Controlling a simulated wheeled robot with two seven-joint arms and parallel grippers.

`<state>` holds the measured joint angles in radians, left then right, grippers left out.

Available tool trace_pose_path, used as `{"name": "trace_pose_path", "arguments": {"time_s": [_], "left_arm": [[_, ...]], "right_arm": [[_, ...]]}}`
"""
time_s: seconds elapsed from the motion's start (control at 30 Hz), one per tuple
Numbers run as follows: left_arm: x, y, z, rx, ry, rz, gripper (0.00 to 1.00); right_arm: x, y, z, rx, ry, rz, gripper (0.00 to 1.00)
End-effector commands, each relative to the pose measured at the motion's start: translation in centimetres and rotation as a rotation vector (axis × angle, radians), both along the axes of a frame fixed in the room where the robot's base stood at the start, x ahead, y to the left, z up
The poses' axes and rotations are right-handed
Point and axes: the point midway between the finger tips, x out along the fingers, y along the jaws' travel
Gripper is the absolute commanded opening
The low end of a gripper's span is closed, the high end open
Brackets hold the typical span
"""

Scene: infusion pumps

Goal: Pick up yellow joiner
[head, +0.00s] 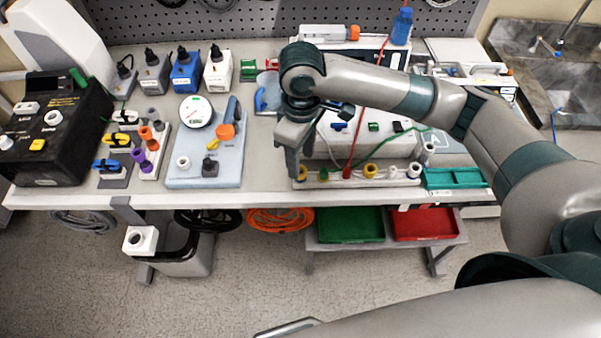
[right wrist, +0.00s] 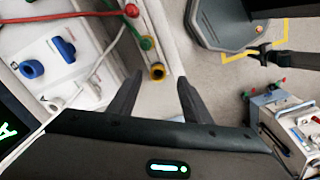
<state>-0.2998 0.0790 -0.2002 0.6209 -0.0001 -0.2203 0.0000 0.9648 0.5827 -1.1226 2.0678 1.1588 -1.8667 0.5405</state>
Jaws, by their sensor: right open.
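A yellow joiner (head: 302,172) stands at the left end of a pale strip (head: 335,181) along the table's front edge. In the right wrist view the yellow joiner (right wrist: 157,71) shows as a ring with a dark opening, between the fingertips in the picture. A second yellow joiner (head: 370,171) stands further right on the strip. My right gripper (head: 288,160) is open and points down beside the left yellow joiner; its fingers (right wrist: 158,80) also show in the wrist view, with nothing held. I cannot tell whether a finger touches the joiner. My left gripper is not in view.
Green and red joiners (head: 347,173) stand close to the right on the same strip, with red and green cables nearby. A blue-grey gauge board (head: 180,180) lies to the left. A green tray (head: 455,178) lies right. Bare tabletop shows between board and gripper.

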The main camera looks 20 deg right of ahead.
Motion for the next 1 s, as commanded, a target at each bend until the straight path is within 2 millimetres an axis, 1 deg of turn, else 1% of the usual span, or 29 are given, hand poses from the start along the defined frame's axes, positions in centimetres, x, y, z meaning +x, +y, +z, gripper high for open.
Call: {"name": "trace_pose_path", "arguments": {"time_s": [0.17,0.27,0.43,0.5,0.63,0.73,1.0], "left_arm": [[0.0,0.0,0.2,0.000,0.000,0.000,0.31],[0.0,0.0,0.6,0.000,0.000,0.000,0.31],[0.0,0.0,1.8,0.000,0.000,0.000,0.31],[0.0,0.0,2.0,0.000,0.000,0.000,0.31],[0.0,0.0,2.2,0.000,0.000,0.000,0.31],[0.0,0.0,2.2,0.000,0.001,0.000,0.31],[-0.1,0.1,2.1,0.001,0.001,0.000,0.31]], "right_arm": [[0.0,0.0,-0.1,-0.001,0.001,-0.001,0.45],[0.1,-0.1,-0.7,-0.001,0.002,-0.001,0.45],[0.3,-0.3,-2.6,-0.002,0.004,-0.002,0.45],[0.3,-0.2,-3.7,-0.001,0.003,-0.002,0.45],[0.4,-0.2,-4.8,-0.001,0.001,-0.001,0.45],[0.4,-0.2,-5.1,-0.001,-0.001,0.000,0.45],[0.4,-0.2,-5.2,-0.001,-0.001,0.000,0.45]]}}
